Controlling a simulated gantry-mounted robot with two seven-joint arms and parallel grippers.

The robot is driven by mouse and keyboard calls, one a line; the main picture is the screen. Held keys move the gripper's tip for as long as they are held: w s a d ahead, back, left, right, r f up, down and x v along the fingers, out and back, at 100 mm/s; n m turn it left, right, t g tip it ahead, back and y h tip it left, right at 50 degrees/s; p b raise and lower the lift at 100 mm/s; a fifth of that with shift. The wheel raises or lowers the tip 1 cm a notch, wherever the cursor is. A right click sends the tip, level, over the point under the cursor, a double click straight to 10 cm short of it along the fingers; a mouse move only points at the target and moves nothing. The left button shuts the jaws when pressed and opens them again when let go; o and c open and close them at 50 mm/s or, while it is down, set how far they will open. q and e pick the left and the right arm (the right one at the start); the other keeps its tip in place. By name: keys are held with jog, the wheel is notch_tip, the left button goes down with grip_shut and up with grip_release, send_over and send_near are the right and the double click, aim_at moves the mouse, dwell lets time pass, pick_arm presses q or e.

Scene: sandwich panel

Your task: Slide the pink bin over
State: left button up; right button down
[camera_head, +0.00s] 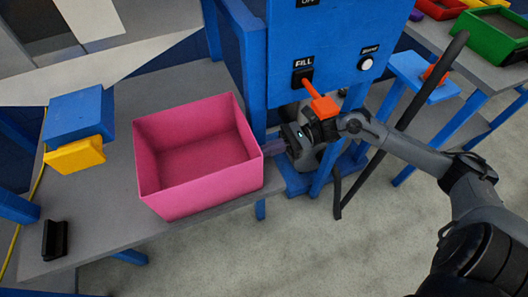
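The pink bin (200,190) is an open, empty box standing upright on the grey table, left of the blue panel. My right gripper (274,147) comes in from the right, with its fingertips close to the bin's right wall. I cannot tell whether they touch the wall, and the fingers are too small and blurred to show whether they are open or shut. My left gripper is not in view.
A blue panel (335,50) has a FILL lever (318,98) with an orange-red handle just above my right gripper. Blue and yellow blocks (78,125) are left of the bin. A small black object (55,240) lies near the table's front left.

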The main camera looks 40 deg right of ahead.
jog(key=shift+w+a, duration=0.3)
jog(key=shift+a, duration=0.3)
jog(key=shift+a+f+b, duration=0.1)
jog(key=shift+a+b, duration=0.1)
jog(key=shift+b, duration=0.15)
jog(key=b+x, duration=0.6)
jog(key=x, duration=0.4)
jog(key=shift+w+a, duration=0.1)
jog(key=shift+a, duration=0.05)
jog(key=shift+w+a, duration=0.1)
jog(key=shift+a, duration=0.25)
jog(key=shift+d, duration=0.15)
